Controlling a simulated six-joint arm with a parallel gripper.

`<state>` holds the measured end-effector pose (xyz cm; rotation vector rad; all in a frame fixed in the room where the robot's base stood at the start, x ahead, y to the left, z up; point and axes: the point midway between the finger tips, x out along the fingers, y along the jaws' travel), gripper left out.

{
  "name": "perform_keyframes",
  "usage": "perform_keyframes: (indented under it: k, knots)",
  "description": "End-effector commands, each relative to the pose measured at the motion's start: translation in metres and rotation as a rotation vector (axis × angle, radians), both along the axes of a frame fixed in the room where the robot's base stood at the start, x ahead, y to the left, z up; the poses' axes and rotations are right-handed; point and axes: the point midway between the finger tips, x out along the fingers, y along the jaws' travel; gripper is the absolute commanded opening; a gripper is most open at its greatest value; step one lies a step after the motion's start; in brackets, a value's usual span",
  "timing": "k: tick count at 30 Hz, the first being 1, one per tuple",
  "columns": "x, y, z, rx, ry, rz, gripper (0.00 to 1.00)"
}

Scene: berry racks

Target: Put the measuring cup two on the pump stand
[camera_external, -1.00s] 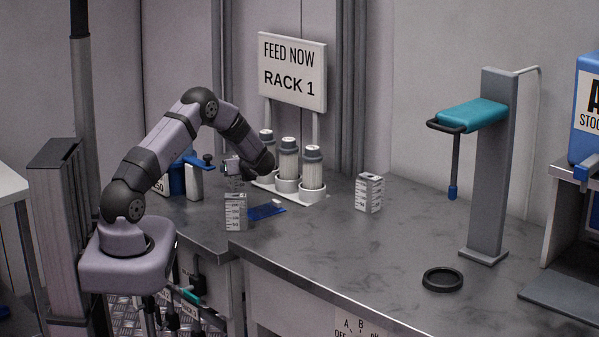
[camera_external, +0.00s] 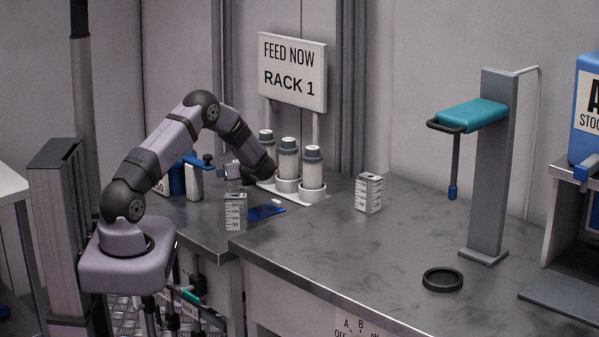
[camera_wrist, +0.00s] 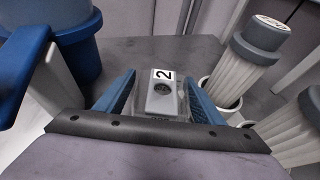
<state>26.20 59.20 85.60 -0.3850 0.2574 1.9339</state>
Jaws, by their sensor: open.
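Measuring cup two, with a "2" label on top, shows in the wrist view (camera_wrist: 163,95) between my two blue fingers. In the external view it (camera_external: 233,185) is small and partly hidden by my gripper and a nearer cup. My gripper (camera_external: 236,173) points down over it at the left of the bench. In the wrist view my gripper (camera_wrist: 160,100) is open, with a finger on each side of the cup; I cannot tell whether they touch it. The pump stand (camera_external: 488,165), a grey column with a teal arm and hanging blue-tipped rod, stands at the right.
Another marked cup (camera_external: 236,213) stands just in front, beside a blue pad (camera_external: 267,211). A third cup (camera_external: 369,193) stands mid-bench. Capped white cylinders (camera_external: 312,168) stand close right of my gripper. A black ring (camera_external: 442,280) lies before the stand.

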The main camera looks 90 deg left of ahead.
Motion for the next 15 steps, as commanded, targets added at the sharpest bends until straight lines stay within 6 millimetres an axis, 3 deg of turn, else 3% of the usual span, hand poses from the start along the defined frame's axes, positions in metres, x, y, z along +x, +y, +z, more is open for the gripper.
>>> perform_keyframes:
  k: [5, 15]
  knots:
    - [0.006, -0.011, 0.006, 0.001, 0.001, -0.002, 0.62]
    - [0.027, -0.061, 0.029, 0.002, -0.001, -0.004, 0.62]
